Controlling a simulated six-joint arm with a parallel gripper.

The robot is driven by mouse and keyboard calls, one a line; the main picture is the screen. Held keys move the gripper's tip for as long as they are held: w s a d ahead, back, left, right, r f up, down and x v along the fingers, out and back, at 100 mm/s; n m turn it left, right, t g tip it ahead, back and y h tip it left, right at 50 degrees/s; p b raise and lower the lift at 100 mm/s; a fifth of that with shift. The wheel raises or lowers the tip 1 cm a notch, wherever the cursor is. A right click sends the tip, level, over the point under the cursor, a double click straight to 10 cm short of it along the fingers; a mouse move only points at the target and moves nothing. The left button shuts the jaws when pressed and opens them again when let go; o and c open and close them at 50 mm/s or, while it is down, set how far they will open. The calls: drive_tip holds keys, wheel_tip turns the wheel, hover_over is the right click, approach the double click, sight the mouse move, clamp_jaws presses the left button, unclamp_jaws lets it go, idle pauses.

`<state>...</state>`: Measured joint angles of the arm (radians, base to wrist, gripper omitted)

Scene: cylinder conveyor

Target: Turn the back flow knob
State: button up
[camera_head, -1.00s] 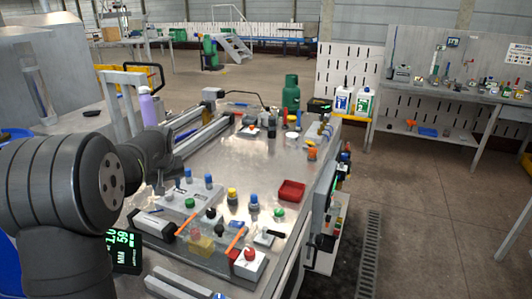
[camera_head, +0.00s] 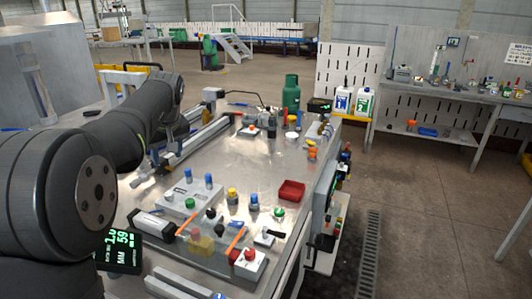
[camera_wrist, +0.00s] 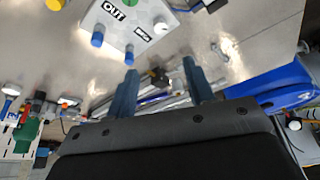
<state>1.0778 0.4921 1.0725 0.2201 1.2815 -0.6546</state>
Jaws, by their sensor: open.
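A light grey panel (camera_head: 181,203) with upright knobs sits on the left part of the metal bench. It has blue knobs (camera_head: 188,174) and a paler knob (camera_head: 168,196). In the wrist view the panel (camera_wrist: 124,25) shows an "OUT" label, a blue knob (camera_wrist: 97,38) and a white knob (camera_wrist: 160,25). I cannot tell which knob is the back flow knob. My gripper (camera_wrist: 159,67) is open and empty, its fingers apart, with the panel beyond the fingertips and no contact seen. In the head view my arm mostly hides the gripper.
A red tray (camera_head: 291,192), a yellow-topped knob (camera_head: 232,196) and a red knob on a white box (camera_head: 249,258) stand to the right of the panel. A digital display (camera_head: 120,250) stands near the front left.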

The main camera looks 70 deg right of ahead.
wheel_tip(320, 180, down, 8)
drive_tip(key=w+d+n+y, duration=0.2)
drive_tip(key=d+n, duration=0.1)
drive_tip(key=n, duration=0.2)
drive_tip(key=s+v, duration=0.1)
drive_tip(key=v, duration=0.8)
drive_tip(key=s+d+f+g, duration=0.1)
drive_tip(key=s+d, duration=0.3)
drive_tip(key=s, duration=0.7)
drive_tip(key=s+d+g, duration=0.2)
drive_tip(key=s+d, duration=0.3)
drive_tip(key=s, duration=0.5)
drive_tip(key=shift+s+d+f, duration=0.2)
drive_tip(key=shift+s+f, duration=0.15)
drive_tip(key=shift+s, duration=0.05)
drive_tip(key=shift+w, duration=0.1)
drive_tip(key=w+a+t, duration=0.1)
drive_tip(key=w+a, duration=0.1)
drive_tip(key=w, duration=0.4)
drive_tip(key=w+a+r+t, duration=0.1)
drive_tip(key=w+a, duration=0.2)
drive_tip(key=w, duration=0.4)
drive_tip(key=w+a+t, duration=0.1)
drive_tip(key=w+a, duration=0.2)
drive_tip(key=w, duration=0.3)
drive_tip(key=shift+w+r, duration=0.2)
drive_tip(key=shift+r, duration=0.05)
